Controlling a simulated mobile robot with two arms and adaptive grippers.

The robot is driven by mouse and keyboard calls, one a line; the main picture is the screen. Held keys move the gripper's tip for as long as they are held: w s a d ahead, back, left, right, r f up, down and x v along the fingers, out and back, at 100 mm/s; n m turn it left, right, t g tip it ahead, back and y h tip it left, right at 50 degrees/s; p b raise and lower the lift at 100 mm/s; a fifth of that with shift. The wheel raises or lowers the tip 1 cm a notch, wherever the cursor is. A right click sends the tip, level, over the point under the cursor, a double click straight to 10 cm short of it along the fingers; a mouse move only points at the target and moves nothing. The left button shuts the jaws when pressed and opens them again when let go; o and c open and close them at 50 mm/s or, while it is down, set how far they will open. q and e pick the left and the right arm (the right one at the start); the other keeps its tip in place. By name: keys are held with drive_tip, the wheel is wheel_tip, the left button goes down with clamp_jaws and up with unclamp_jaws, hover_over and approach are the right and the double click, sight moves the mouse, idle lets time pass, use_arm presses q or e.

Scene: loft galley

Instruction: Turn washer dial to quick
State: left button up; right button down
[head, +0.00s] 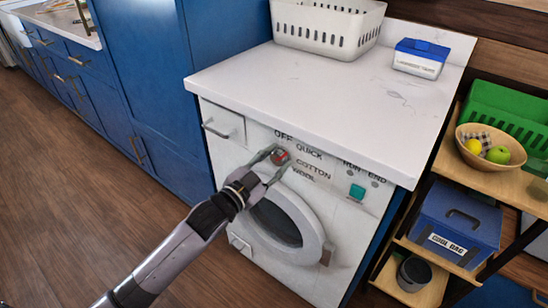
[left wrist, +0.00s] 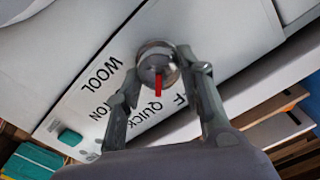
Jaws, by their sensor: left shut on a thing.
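The washer (head: 222,162) is white, built under a white counter. Its round metal dial (left wrist: 153,52) has a red pointer mark; it also shows in the head view (head: 280,155). Labels OFF, QUICK, COTTON and WOOL are printed around it. My left gripper (head: 281,158) is shut on the dial, one finger on each side, as the left wrist view (left wrist: 160,72) also shows. In that view the red mark points down the picture, near the start of QUICK (left wrist: 145,112); OFF is partly hidden by a finger. My right gripper is out of view.
The round washer door (head: 312,238) is below the dial, and a teal button (head: 357,192) is to its right. A white basket (head: 325,28) and a blue-and-white box (head: 420,58) stand on the counter. Shelves with a fruit bowl (head: 515,150) and blue cool bag (head: 455,215) stand right.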

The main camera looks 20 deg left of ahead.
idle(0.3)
use_arm(q)
drive_tip(key=o, duration=1.2)
drive_tip(key=shift+c, duration=0.2)
drive_tip(key=v, duration=1.2)
